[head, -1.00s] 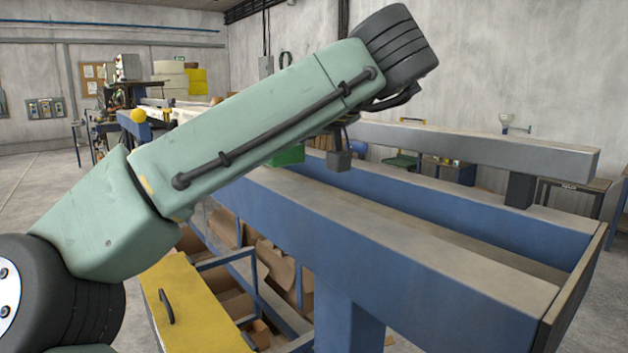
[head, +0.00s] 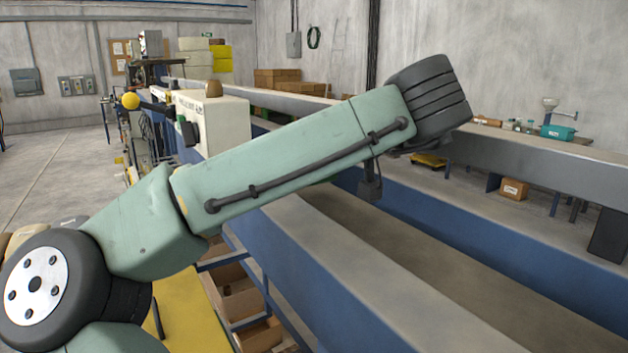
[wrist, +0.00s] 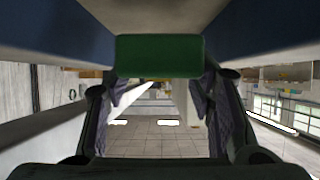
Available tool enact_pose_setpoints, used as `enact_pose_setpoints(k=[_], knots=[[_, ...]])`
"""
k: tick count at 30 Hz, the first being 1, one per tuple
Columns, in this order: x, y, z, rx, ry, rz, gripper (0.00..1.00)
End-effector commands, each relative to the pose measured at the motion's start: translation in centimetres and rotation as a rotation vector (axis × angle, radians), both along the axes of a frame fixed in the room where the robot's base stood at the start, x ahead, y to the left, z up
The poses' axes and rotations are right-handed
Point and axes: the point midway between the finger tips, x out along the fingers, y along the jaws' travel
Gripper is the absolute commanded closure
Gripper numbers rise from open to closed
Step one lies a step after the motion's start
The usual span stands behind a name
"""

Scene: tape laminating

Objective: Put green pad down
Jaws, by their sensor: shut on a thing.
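The green pad (wrist: 158,56) is a dark green block at the upper middle of the wrist view. My gripper (wrist: 158,82) is shut on it, with dark fingers on both sides. In the head view my own arm hides the gripper and nearly all of the pad. The arm reaches over the long blue-sided conveyor trough (head: 375,290). In the wrist view, grey and blue beams (wrist: 265,28) run on both sides of the pad. I cannot tell whether the pad touches any surface.
A white machine box (head: 222,125) and a yellow ball knob (head: 130,101) are at the left, behind my arm. A grey rail (head: 540,165) runs along the right. A yellow panel (head: 195,305) and cardboard boxes (head: 245,300) are below. The trough's visible floor is clear.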

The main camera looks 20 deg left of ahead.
Motion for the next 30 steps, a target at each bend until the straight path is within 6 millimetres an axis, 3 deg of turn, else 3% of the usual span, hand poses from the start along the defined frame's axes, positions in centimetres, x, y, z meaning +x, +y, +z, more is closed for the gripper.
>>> enact_pose_setpoints(k=[9, 22, 23, 30], knots=[[0.0, 0.0, -3.9, 0.001, 0.001, 0.0, 0.75], [0.0, 0.0, -4.7, 0.0, 0.0, -0.001, 0.75], [0.0, 0.0, -4.5, 0.0, 0.0, 0.0, 0.49], [0.0, 0.0, -4.5, 0.0, 0.0, 0.0, 0.33]])
